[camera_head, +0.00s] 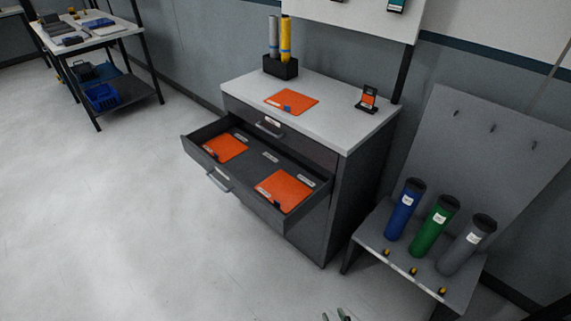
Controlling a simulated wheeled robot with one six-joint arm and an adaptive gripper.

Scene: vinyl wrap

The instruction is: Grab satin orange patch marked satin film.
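Three flat orange patches are in view. One patch (224,148) lies at the left of the open drawer (247,173), another patch (284,189) lies at its right, and a third patch (298,101) lies on the cabinet top. Each has a small dark tab or mark on it. Small white labels stand by the drawer patches; their print is too small to read, and I cannot tell which patch is satin film. The tips of what looks like my gripper (336,315) barely show at the bottom edge, apart from all patches; the rest is cut off.
The cabinet top (335,124) also holds a black block (281,68) with upright rolls and a small orange sample stand (367,99). Blue, green and grey tubes stand on a rack (376,232) at right. Floor at left (110,220) is clear.

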